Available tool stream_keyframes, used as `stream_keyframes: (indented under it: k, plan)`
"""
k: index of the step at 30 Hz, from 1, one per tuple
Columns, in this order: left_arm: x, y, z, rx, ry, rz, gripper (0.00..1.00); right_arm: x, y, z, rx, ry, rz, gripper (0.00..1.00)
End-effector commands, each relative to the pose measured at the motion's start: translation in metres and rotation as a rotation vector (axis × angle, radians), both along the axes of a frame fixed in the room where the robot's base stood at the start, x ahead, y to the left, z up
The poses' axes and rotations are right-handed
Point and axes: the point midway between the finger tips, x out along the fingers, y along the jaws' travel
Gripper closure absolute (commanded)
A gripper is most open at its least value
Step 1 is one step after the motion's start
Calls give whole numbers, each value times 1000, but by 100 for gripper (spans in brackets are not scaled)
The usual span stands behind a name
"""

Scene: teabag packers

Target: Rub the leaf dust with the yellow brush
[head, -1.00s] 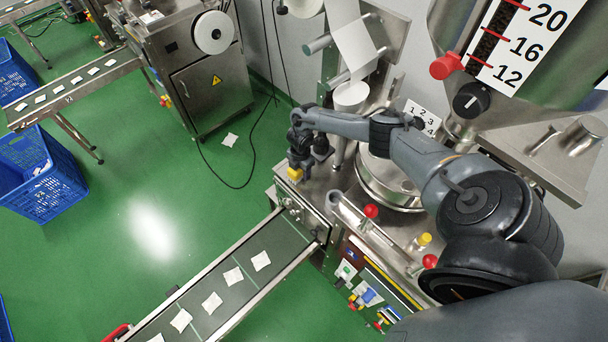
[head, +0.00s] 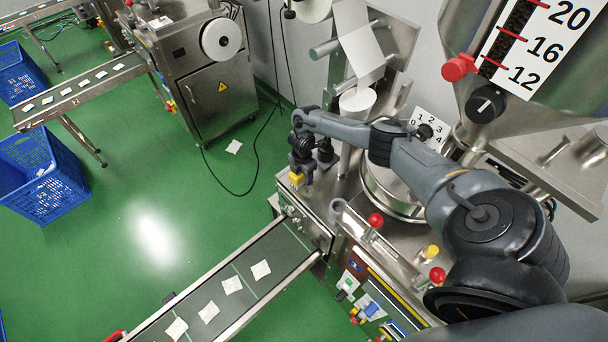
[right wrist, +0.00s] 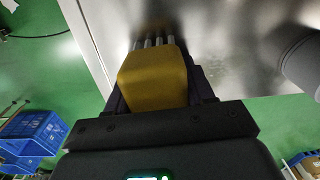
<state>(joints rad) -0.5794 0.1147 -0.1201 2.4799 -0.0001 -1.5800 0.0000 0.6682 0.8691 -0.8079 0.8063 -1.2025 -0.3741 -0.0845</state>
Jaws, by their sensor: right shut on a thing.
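My right gripper (head: 298,168) is shut on the yellow brush (right wrist: 153,78). The brush's yellow block also shows in the head view (head: 296,178), at the left end of the metal machine top (head: 345,190). In the right wrist view, several pale bristle tufts stick out from the block's far end, over or against the metal plate (right wrist: 225,40). I cannot tell whether they touch it. I cannot make out the leaf dust for certain; faint specks show on the plate right of the brush. My left gripper is not in view.
Red-topped knobs (head: 376,220) and a yellow-topped knob (head: 432,251) stand up on the machine, right of the brush. A round metal drum (head: 385,195) sits behind my right arm. A conveyor (head: 225,300) with teabags runs down to the left.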

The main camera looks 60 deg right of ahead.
Motion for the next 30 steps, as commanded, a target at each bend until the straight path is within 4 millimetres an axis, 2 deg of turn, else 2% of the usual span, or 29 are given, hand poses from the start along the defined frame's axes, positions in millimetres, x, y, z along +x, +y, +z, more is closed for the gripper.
stream_keyframes:
  k: [15, 30]
  plan:
    - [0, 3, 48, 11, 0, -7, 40, 6, -2, 53, -6, -19, -10, 91]
    - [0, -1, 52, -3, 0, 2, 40, 6, -2, 59, -5, -21, -10, 91]
